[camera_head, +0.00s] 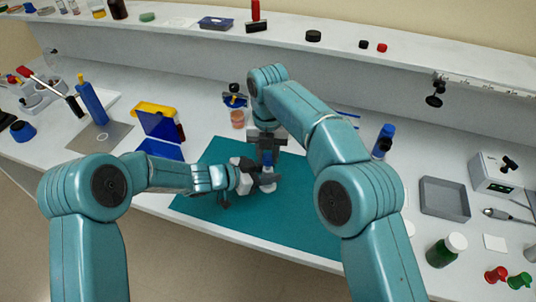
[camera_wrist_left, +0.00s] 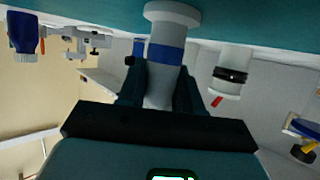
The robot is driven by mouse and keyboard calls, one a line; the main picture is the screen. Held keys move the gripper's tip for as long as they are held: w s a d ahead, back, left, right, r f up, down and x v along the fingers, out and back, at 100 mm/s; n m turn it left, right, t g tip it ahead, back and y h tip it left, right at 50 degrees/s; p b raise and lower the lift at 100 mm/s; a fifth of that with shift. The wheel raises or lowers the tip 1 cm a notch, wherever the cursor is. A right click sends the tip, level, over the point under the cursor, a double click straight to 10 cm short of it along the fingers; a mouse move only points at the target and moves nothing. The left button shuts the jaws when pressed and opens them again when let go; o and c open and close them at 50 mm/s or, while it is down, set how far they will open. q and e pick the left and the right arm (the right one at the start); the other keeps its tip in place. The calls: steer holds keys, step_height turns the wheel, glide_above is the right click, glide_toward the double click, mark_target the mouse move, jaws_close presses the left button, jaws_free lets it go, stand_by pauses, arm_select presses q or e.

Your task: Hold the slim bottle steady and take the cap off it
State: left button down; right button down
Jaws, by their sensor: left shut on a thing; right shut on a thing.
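The slim bottle (camera_head: 268,188) stands on the teal mat, its pale foot showing below the grippers. My left gripper (camera_head: 262,177) reaches in from the left and is shut on the bottle. In the left wrist view the bottle (camera_wrist_left: 165,80) sits between my dark fingers, pale with a blue band and a wide foot at the mat. My right gripper (camera_head: 267,158) points down from above and is shut at the bottle's top. The cap is largely hidden by its fingers; I cannot tell whether it is still seated.
The teal mat (camera_head: 305,215) is clear to the right. An orange-lidded jar (camera_head: 237,119) stands behind the grippers and a blue bottle (camera_head: 383,141) to the right. A grey tray (camera_head: 445,198) and a green jar (camera_head: 446,250) lie further right. A blue and yellow box (camera_head: 158,122) is at left.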

mark_target(268, 156)
steer(key=shift+r, duration=0.15)
steer(key=shift+r, duration=1.95)
arm_select(q)
steer(key=c, duration=0.8)
jaws_free()
steer(key=shift+o, duration=0.6)
steer(key=shift+a, duration=0.1)
